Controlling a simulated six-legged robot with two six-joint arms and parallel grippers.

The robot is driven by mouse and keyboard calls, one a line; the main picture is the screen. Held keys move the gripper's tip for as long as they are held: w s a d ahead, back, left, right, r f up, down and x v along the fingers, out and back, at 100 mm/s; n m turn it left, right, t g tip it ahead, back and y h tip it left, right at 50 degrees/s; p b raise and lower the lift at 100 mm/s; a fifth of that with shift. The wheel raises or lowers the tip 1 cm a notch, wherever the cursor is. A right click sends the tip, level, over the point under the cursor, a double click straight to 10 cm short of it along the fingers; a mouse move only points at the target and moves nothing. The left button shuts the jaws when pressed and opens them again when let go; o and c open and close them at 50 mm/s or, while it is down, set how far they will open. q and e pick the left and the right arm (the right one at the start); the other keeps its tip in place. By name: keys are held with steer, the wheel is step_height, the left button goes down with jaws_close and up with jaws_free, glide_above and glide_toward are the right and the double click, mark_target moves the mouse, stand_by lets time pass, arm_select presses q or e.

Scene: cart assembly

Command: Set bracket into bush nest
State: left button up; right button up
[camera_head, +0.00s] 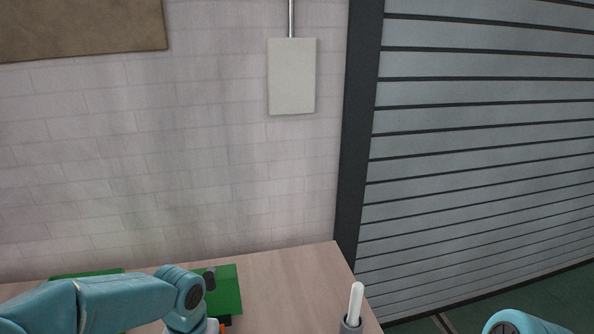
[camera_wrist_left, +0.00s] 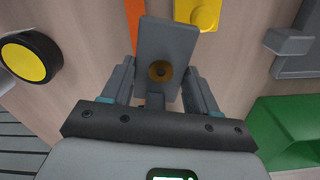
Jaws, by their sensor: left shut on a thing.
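In the left wrist view my left gripper (camera_wrist_left: 158,72) is shut on a grey plate-like bracket (camera_wrist_left: 168,40), with one finger on each side of it. The bracket has a round brass-coloured hole or bush (camera_wrist_left: 160,71) near its lower end. It stands out past the fingertips, slightly tilted in the picture. A yellow part (camera_wrist_left: 196,12) shows just behind the bracket; I cannot tell whether it is the nest or whether they touch. In the head view my left arm reaches to the bottom edge, and its gripper is cut off. My right gripper is out of frame.
A wheel with a yellow hub (camera_wrist_left: 24,60), an orange strip (camera_wrist_left: 133,14), a grey block (camera_wrist_left: 289,40) and a green container (camera_wrist_left: 285,115) surround the gripper. In the head view a white-tipped stick stands in a grey holder (camera_head: 351,325) near the table's right edge. Table (camera_head: 290,270) between is clear.

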arm_select(q)
steer(key=shift+w+r, duration=0.1)
steer(key=shift+w, duration=0.15)
stand_by(0.5)
